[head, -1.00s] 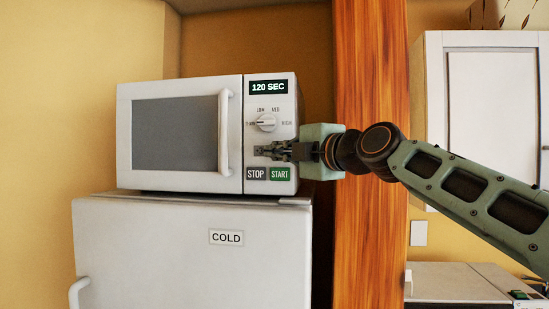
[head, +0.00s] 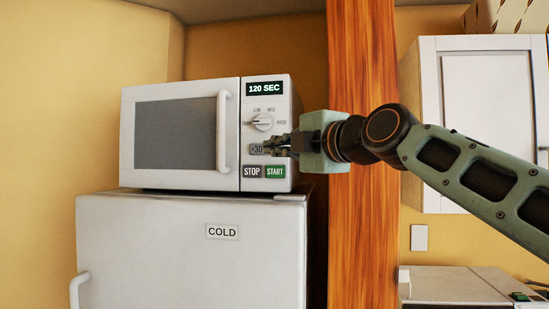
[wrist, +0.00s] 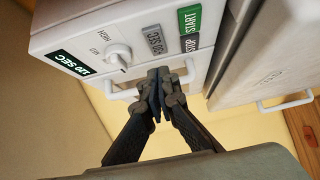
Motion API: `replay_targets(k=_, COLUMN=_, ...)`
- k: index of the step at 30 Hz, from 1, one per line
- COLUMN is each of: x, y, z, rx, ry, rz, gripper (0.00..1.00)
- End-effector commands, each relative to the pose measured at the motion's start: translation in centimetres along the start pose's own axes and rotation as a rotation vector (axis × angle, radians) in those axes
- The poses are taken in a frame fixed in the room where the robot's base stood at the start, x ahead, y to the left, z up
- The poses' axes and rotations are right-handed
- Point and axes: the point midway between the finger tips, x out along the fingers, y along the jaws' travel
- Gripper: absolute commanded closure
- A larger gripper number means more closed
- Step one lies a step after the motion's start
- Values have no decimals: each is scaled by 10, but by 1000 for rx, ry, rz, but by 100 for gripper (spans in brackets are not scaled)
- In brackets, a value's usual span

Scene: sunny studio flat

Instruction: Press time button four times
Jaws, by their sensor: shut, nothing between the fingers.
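The white microwave (head: 230,182) stands with its door shut and its display (head: 265,88) reading 120 SEC. The grey time button (head: 256,149), marked +30, sits below the dial; its right part is hidden behind my fingers in the head view. In the wrist view the whole time button (wrist: 155,40) shows just beyond my fingertips, with a small gap in the picture. My gripper (head: 274,147) is shut and empty, pointing left at the control panel. In the wrist view my gripper (wrist: 159,76) has its fingertips together.
The dial (head: 262,122) is above the time button. The STOP button (head: 251,171) and the green START button (head: 275,171) are close below. The microwave stands on a white fridge (head: 180,245). A wooden post (head: 362,240) rises right of them, behind my arm.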

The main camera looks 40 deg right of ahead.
Motion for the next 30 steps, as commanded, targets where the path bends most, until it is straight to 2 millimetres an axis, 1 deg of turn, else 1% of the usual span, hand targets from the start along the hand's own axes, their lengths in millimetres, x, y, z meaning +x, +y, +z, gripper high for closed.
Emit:
replay_targets(k=1, x=-14, y=-3, z=1, rx=2, ry=-1, rz=3, gripper=100)
replay_targets(k=3, x=-30, y=-3, z=1, rx=0, ry=-1, rz=2, gripper=100)
replay_targets(k=6, x=-48, y=-2, z=0, rx=2, ry=1, rz=2, gripper=100)
replay_targets(k=10, x=-65, y=-1, z=0, rx=0, ry=2, rz=0, gripper=100)
replay_targets(k=16, x=-73, y=0, z=-1, rx=0, ry=3, rz=-2, gripper=100)
replay_targets(k=30, x=-73, y=0, z=-1, rx=0, ry=3, rz=-2, gripper=100)
